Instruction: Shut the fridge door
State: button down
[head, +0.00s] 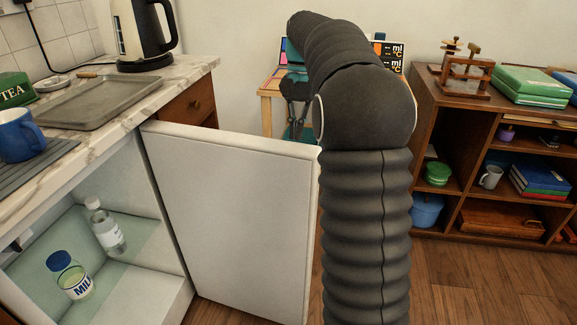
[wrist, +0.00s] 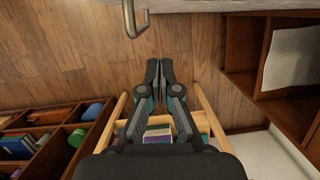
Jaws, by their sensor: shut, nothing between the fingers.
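The white fridge door (head: 230,205) stands wide open in the head view, swung out from the right side of the fridge under the counter. The fridge interior (head: 130,275) is exposed. In the wrist view, a pale strip (wrist: 200,5) along the top appears to be the door, with a metal handle (wrist: 131,20) on it. My gripper (head: 297,135) shows beyond the door's top edge near its free corner, partly hidden by the door. In the wrist view my gripper (wrist: 158,68) is shut and empty, apart from the handle.
The counter (head: 185,72) holds a tray, a mug and a kettle (head: 143,35). A wooden shelf unit (head: 425,120) stands at the right. Wooden floor (head: 460,275) lies clear before it.

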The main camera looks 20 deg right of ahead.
jog(key=s+a+f+b, duration=0.1)
jog(key=s+a+f, duration=0.2)
jog(key=f, duration=0.3)
jog(key=shift+s+a+f, duration=0.25)
jog(key=shift+s+a, duration=0.1)
jog(key=shift+s, duration=0.3)
